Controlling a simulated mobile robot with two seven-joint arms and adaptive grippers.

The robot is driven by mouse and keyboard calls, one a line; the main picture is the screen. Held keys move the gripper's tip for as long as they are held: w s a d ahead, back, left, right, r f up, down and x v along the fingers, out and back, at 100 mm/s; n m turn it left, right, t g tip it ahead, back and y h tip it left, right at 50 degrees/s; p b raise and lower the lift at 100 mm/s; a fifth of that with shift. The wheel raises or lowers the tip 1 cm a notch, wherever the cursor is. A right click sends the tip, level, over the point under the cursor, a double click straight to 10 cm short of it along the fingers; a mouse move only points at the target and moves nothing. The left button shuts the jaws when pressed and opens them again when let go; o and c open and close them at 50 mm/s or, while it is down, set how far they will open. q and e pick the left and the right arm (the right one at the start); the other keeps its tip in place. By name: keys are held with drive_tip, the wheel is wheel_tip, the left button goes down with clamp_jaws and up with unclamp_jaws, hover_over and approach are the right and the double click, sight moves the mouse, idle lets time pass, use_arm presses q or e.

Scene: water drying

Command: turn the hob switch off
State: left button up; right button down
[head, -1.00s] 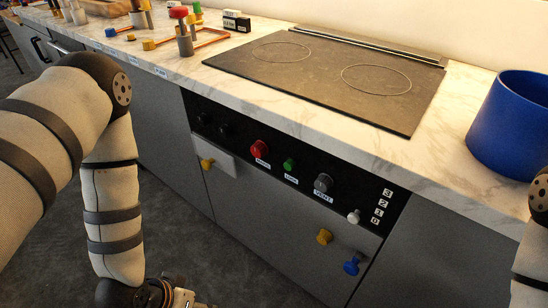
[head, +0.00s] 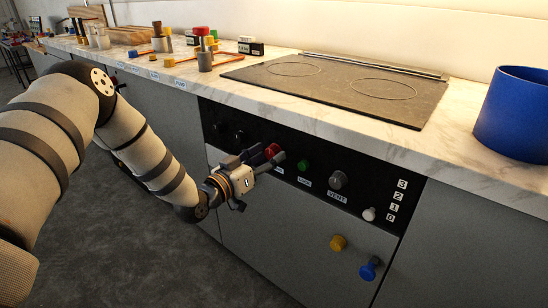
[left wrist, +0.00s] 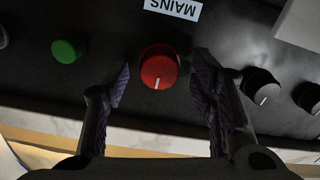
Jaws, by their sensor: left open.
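The control panel (head: 320,176) is black, set in the cabinet front below the hob (head: 345,88). A red knob (head: 272,151) is on it. In the left wrist view the red knob (left wrist: 159,67) has a white mark pointing down in the picture, and a label reading "MAINS" (left wrist: 173,9) upside down. My left gripper (head: 265,158) is open at the panel. In the left wrist view its fingers (left wrist: 160,88) stand on either side of the red knob, with gaps showing. No knob label visibly reads hob. My right gripper is not in view.
Two black knobs (left wrist: 259,86) sit right of the fingers in the left wrist view. A green knob (head: 303,166), a grey vent knob (head: 338,181) and a white knob (head: 369,214) by the digits line the panel. A blue pot (head: 515,115) stands on the counter.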

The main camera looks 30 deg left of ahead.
use_arm(q)
drive_tip(key=shift+w+d, duration=0.1)
drive_tip(key=shift+w, duration=0.95)
drive_tip(key=c, duration=1.2)
